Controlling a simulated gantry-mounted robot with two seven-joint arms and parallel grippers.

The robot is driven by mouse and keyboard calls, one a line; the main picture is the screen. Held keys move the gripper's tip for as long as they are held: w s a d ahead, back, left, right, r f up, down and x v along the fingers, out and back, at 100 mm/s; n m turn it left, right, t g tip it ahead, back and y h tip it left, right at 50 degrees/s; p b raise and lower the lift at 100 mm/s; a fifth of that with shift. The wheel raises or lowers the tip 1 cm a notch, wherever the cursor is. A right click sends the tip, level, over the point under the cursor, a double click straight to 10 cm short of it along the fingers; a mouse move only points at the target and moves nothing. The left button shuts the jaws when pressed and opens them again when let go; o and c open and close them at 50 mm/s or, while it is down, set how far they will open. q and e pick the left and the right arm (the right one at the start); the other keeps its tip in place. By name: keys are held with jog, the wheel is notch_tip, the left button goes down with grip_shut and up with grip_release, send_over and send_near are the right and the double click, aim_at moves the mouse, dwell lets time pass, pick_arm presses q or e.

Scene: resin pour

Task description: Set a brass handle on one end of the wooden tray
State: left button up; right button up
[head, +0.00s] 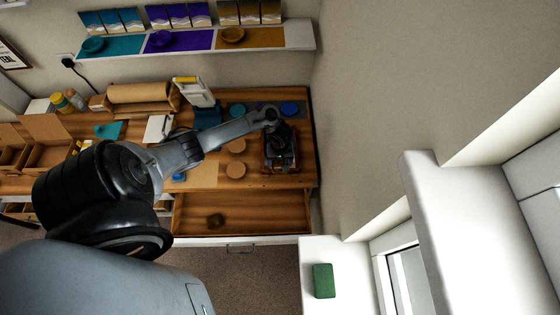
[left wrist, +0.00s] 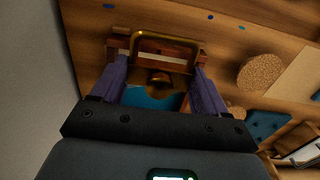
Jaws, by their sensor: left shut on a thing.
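My left gripper (head: 279,140) is at the right end of the workbench, over the wooden tray (head: 281,168). In the left wrist view its two purple fingers (left wrist: 160,75) stand either side of a U-shaped brass handle (left wrist: 165,41) and are shut on it. The handle lies across one end of the wooden tray (left wrist: 117,43). Whether it touches the tray, I cannot tell. Blue resin (left wrist: 145,98) and a dark brass piece (left wrist: 160,82) show between the fingers. The gripper body hides the rest of the tray. My right gripper is out of view.
An open drawer (head: 255,212) in front holds a small brown block (head: 216,220). Round cork coasters (head: 236,170) lie left of the tray. Blue discs (head: 290,109) lie behind it. A wall (head: 360,90) stands close at the right. A green block (head: 323,281) rests on a white ledge.

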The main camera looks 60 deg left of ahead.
aim_at(280, 165)
pick_arm(q)
jog(key=shift+f+b, duration=1.8)
jog(key=shift+b, duration=0.1)
jog(key=shift+f, duration=0.5)
jog(key=shift+p, duration=0.6)
jog(key=shift+f, duration=0.4)
jog(key=shift+f, duration=0.4)
